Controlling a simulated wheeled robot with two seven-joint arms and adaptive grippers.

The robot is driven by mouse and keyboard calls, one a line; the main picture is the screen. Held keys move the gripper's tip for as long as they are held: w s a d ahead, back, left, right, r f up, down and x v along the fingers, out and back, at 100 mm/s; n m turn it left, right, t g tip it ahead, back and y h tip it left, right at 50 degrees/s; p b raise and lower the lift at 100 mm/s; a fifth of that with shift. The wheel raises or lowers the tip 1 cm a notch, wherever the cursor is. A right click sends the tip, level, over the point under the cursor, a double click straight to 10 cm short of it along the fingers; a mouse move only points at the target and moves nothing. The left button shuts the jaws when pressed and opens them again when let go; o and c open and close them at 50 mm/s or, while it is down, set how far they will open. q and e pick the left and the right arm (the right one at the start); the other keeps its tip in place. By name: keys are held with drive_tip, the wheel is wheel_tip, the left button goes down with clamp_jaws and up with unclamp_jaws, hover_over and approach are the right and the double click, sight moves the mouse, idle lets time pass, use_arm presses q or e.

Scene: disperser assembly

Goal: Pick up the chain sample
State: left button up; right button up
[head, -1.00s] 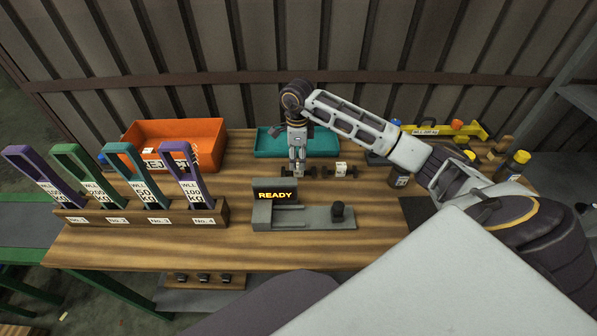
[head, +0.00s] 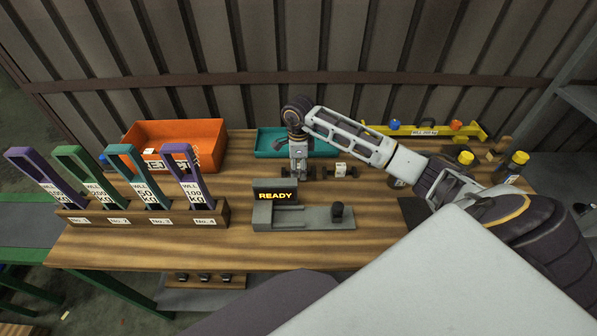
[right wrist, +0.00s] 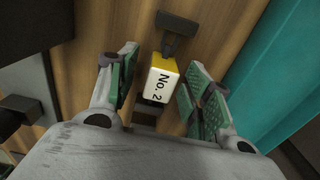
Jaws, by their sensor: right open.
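A sample with a yellow and white block marked "No. 2" (right wrist: 160,84) and a dark end piece (right wrist: 175,24) lies on the wooden table. In the right wrist view it lies between the two fingers of my right gripper (right wrist: 160,72), with a gap on each side. In the head view my right gripper (head: 299,174) points down over the table, in front of the teal tray, and hides most of this sample. A second dark sample with a white tag (head: 341,169) lies just to its right. My left gripper is not in view.
The teal tray (head: 268,152) is close behind the gripper. An orange reject bin (head: 205,133) stands back left. A rack of labelled links (head: 140,219) is at left. A grey device reading "READY" (head: 318,221) stands in front. A yellow beam (head: 445,134) and bottles (head: 517,160) are at right.

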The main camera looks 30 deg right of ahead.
drive_tip(key=shift+f, duration=0.35)
clamp_jaws()
idle(0.4)
